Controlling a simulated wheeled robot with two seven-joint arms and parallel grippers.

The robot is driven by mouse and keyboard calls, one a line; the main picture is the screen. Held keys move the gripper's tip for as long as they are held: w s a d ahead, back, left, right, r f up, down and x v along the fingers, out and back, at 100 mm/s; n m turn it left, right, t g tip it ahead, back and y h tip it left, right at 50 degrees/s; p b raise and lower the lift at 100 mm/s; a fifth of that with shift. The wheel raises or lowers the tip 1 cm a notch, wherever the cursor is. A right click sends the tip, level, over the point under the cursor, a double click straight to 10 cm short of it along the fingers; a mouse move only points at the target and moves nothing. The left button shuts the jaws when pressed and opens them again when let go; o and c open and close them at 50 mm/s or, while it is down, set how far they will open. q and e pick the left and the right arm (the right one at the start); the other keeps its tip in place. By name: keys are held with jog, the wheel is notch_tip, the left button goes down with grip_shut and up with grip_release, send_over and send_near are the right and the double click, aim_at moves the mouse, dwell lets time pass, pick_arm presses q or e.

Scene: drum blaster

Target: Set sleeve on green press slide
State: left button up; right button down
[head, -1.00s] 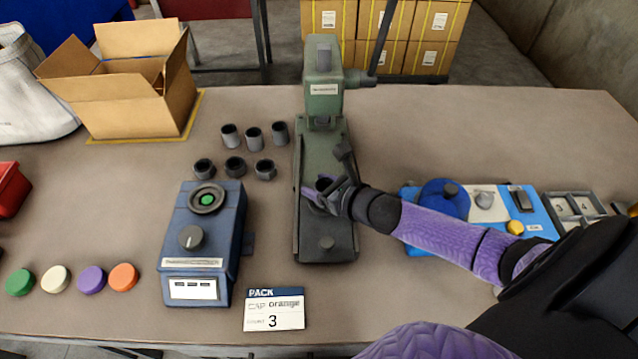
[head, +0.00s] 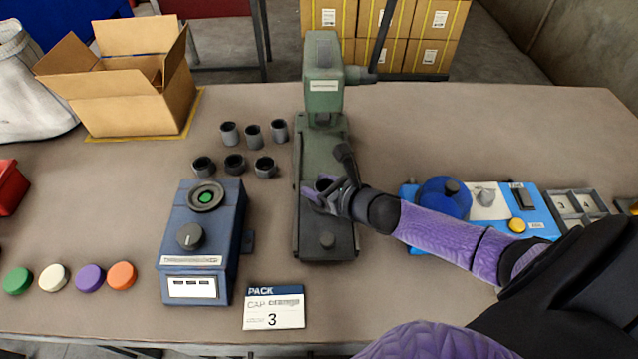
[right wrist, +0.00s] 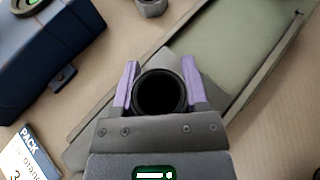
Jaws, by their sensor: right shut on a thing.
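The green press (head: 323,78) stands at the middle of the table, with its long slide (head: 312,228) running toward me. My right gripper (head: 326,184) is over the slide's middle and shut on a dark, hollow sleeve (head: 323,183). In the right wrist view the sleeve (right wrist: 160,92) shows as a dark round opening between the purple fingers of the gripper (right wrist: 160,88), with the slide (right wrist: 235,70) beyond. Whether the sleeve's bottom touches the slide cannot be told. My left gripper is not in view.
Several grey and dark sleeves (head: 253,135) stand left of the press. A blue device (head: 200,240) with a knob and a PACK card (head: 274,307) are nearer. Coloured caps (head: 90,278) lie at left. A blue panel (head: 535,210) is at right. An open carton (head: 130,105) is at back left.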

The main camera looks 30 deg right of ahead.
jog(key=shift+f, duration=0.15)
jog(key=shift+c, duration=2.4)
grip_release()
jog(key=shift+o, duration=0.4)
jog(key=p+v, duration=0.6)
jog(key=v, duration=0.4)
jog(key=shift+s+p, duration=0.1)
jog(key=shift+p, duration=0.25)
jog(key=shift+s+d+r, duration=0.15)
jog(key=shift+s+r, duration=0.1)
jog(key=shift+s, duration=0.15)
jog(key=shift+f, duration=0.1)
